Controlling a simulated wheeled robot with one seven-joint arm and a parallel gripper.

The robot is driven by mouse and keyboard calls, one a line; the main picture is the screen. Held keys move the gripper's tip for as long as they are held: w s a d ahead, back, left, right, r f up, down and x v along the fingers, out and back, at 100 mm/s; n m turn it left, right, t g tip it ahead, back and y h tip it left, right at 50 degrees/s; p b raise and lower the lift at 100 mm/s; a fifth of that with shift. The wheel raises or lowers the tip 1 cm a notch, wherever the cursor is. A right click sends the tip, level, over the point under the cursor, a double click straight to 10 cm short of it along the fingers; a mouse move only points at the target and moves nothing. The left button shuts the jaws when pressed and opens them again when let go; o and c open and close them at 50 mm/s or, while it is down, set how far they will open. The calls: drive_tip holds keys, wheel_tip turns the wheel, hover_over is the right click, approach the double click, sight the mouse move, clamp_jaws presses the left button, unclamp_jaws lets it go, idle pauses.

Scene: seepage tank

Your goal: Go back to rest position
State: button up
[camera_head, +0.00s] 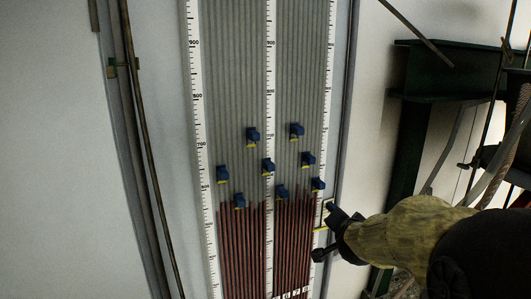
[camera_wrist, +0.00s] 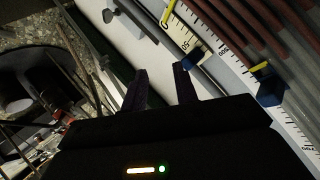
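My gripper (camera_head: 323,232) is at the right edge of the measuring panel (camera_head: 237,85), reached from the right by my arm. In the wrist view its two dark fingers (camera_wrist: 160,68) stand apart with nothing visible between them. Several blue sliders with yellow pointers sit on the panel, among them an upper right one (camera_head: 296,130) and a lower left one (camera_head: 239,201). In the wrist view one blue slider (camera_wrist: 193,58) is just beyond the right fingertip; I cannot tell whether they touch. Another slider (camera_wrist: 267,84) is further right.
The panel has white scales (camera_head: 270,60) and tubes filled red in the lower part. A thin pipe (camera_head: 146,130) runs down the wall on the left. A dark green beam (camera_head: 412,145) and hoses (camera_head: 508,145) stand at the right, close to my arm. The left wall area is clear.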

drive_tip(key=s+a+f+n+g+y+p, duration=0.1)
drive_tip(key=s+f+n+g, duration=0.3)
drive_tip(key=s, duration=0.7)
drive_tip(key=s+a+f+n+g+y+p, duration=0.1)
drive_tip(key=s+a+f+n+g, duration=0.3)
drive_tip(key=s+f, duration=0.4)
drive_tip(key=s+n+g+p, duration=0.1)
drive_tip(key=s+n, duration=0.1)
drive_tip(key=s, duration=0.1)
drive_tip(key=shift+s+g+y, duration=0.3)
drive_tip(key=shift+s, duration=0.05)
